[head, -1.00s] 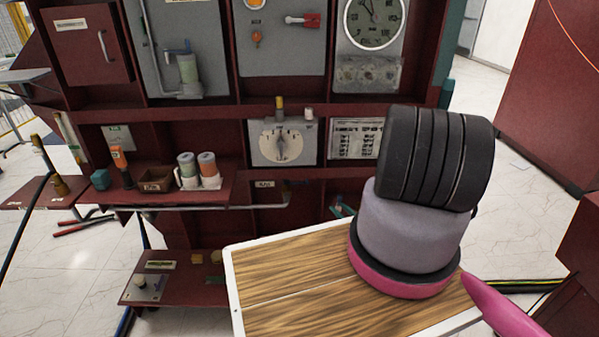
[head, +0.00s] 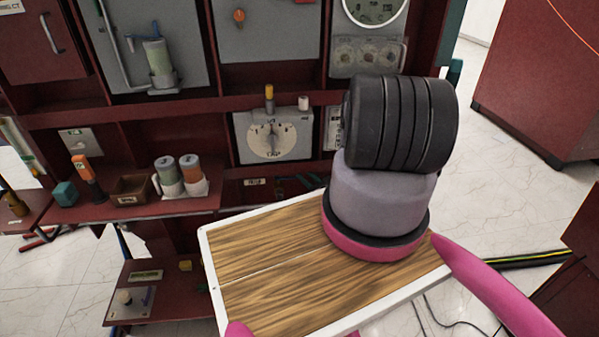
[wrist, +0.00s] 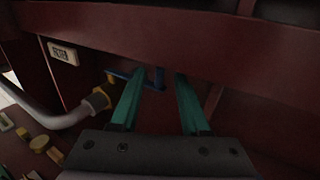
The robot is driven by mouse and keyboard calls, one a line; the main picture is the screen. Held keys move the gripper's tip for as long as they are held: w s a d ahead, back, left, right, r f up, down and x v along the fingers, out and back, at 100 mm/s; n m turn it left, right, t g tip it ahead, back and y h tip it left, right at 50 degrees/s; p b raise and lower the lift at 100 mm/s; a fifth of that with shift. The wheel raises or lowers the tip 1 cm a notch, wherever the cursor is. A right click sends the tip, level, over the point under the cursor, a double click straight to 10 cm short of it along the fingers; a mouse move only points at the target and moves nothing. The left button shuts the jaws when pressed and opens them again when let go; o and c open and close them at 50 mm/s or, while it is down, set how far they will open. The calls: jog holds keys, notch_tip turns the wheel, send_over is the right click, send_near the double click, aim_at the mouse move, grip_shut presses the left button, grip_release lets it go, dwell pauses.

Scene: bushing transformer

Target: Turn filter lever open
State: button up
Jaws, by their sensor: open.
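A blue lever (wrist: 151,81) shows in the wrist view beside a yellow fitting (wrist: 99,98) on the end of a grey pipe (wrist: 65,117). My gripper (wrist: 160,74) has two green fingers, spread apart and pointing at the lever. The left finger overlaps part of the lever, and its right end shows in the gap between the fingers. I cannot tell whether they touch.
A dark red cabinet frame fills the front. A red beam (wrist: 150,30) crosses just above the fingers. Open floor lies right.

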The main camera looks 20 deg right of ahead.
jog(key=shift+w+a, duration=0.2)
jog(key=shift+w, duration=0.95)
jog(key=shift+w+a, duration=0.2)
jog(key=shift+w, duration=0.9)
jog(key=shift+c, duration=0.3)
grip_shut()
